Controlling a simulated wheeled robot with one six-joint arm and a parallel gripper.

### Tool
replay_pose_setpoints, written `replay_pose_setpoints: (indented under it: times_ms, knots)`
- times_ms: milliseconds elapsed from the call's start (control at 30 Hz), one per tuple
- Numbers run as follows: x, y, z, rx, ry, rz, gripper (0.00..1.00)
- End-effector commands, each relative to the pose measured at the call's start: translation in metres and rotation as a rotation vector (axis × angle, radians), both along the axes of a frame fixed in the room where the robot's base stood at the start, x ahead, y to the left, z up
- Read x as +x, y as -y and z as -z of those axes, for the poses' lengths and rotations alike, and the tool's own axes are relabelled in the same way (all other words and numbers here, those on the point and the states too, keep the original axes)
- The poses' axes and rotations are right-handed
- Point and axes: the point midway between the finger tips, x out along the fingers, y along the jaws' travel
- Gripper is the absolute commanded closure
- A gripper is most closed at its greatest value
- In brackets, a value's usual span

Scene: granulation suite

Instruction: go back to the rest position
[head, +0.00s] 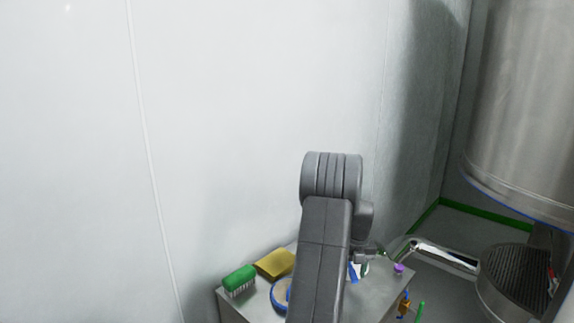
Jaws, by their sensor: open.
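My grey arm rises in the middle of the head view and bends over at its top. My gripper (369,253) shows only in part, to the right of the arm link and low over the metal table top (376,286). It is open, and I see nothing held in it. The arm hides most of the gripper and the middle of the table.
On the table are a green brush (239,279), a yellow sponge (275,263), a blue-rimmed round item (280,292) partly hidden, and a small purple item (399,268). A large steel vessel (525,100) stands at right. White wall (230,120) lies behind.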

Motion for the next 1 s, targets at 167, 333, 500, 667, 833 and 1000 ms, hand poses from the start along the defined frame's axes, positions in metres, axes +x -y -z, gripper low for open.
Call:
replay_pose_setpoints:
  times_ms: [167, 333, 500, 667, 833, 1000]
  knots:
    - [0.000, 0.000, -0.005, 0.000, 0.001, 0.007, 0.58]
    - [0.001, 0.000, -0.026, -0.001, 0.004, 0.011, 0.58]
    - [0.002, 0.000, -0.059, -0.001, 0.006, 0.011, 0.58]
    - [0.002, 0.000, -0.092, -0.001, 0.005, 0.011, 0.58]
    - [0.001, -0.001, -0.126, 0.000, 0.005, 0.011, 0.58]
    - [0.000, -0.001, -0.116, 0.002, -0.004, 0.011, 0.58]
